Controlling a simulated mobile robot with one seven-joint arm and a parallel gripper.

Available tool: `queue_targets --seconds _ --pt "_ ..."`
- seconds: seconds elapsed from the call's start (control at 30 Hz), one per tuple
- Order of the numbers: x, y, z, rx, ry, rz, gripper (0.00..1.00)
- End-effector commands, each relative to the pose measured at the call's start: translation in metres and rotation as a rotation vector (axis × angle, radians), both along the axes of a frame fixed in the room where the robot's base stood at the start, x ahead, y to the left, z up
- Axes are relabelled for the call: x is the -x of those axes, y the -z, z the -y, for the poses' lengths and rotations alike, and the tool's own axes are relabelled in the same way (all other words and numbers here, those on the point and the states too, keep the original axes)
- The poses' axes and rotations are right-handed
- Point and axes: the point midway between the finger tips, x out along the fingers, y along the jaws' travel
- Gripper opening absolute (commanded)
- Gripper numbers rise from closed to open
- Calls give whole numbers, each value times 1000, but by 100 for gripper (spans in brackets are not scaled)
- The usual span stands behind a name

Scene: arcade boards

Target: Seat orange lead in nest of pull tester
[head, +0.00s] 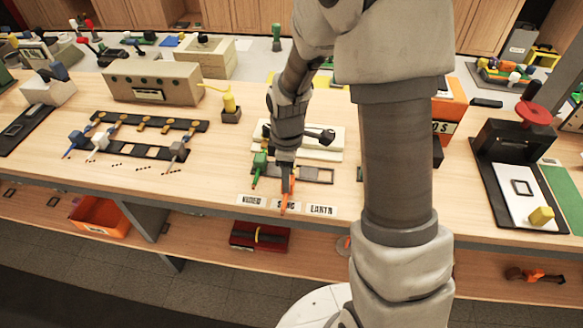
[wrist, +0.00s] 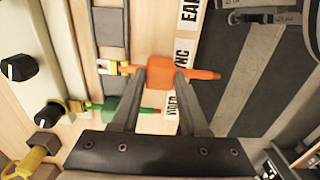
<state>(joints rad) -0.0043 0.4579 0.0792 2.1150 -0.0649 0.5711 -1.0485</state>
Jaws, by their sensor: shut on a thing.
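The orange lead (wrist: 165,72) is between the fingers of my gripper (wrist: 161,75) in the wrist view, lying crosswise. Its slim tip points right over the SYNC label, and its other end is near a dark slotted strip (wrist: 110,28). In the head view, the orange lead (head: 284,207) shows below my gripper (head: 287,187) at the table's front edge. A green lead (wrist: 128,103) lies beside it, with its tip near the VIDEO label. I cannot tell surely which fixture is the pull tester; a pale one with black knobs (wrist: 20,68) stands behind the strip.
The labels VIDEO (head: 252,200), SYNC and EARTH (head: 321,210) lie along the front edge. A board with several leads (head: 120,154) is to the left. A press with a red handle (head: 533,114) stands at the right. A yellow piece (head: 230,104) stands behind.

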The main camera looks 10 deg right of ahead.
Motion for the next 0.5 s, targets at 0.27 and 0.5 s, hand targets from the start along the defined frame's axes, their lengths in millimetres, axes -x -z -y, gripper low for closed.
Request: queue_targets --seconds 0.27,0.5 --pt "21 0 -9 0 -1 0 0" --pt "38 0 -16 -1 -1 1 0"
